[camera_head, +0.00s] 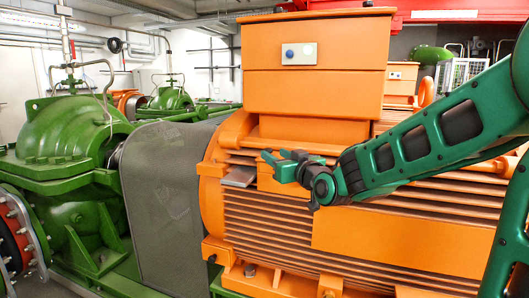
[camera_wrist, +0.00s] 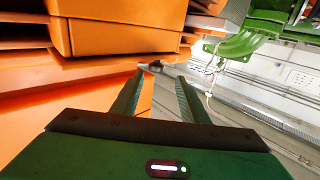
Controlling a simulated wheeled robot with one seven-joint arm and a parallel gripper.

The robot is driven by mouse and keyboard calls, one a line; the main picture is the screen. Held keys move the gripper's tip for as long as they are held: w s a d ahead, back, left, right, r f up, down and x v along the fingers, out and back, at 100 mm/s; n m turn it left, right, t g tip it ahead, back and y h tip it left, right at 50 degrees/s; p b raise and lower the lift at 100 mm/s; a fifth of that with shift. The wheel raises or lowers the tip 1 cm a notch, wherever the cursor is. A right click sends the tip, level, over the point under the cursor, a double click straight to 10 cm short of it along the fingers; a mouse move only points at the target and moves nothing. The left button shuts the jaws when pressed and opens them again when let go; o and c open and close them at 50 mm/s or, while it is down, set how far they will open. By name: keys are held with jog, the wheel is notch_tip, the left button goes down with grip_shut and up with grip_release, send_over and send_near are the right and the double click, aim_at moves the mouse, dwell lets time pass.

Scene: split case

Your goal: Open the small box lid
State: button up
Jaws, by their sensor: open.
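A small grey flat piece (camera_head: 240,176), which may be the small box lid, sticks out from the side of the orange motor, below the large orange box. My gripper (camera_head: 270,162) is just right of it and slightly above, in front of the motor's ribs. In the wrist view my gripper (camera_wrist: 161,77) has its two fingers spread apart. A grey shape (camera_wrist: 165,76) shows beyond and between the fingertips, apparently the same piece. I see nothing held. I cannot tell whether the fingers touch it, and any box under it is hidden.
The large orange box (camera_head: 315,75), with a small white plate (camera_head: 299,54), stands above the gripper. The ribbed orange motor (camera_head: 290,230) lies close behind and below my arm. A grey mesh guard (camera_head: 165,205) and a green pump (camera_head: 75,140) are to the left.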

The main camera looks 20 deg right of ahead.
aim_at(270, 150)
jog(key=w, duration=0.7)
jog(key=shift+w+a, duration=0.2)
jog(key=shift+w, duration=0.2)
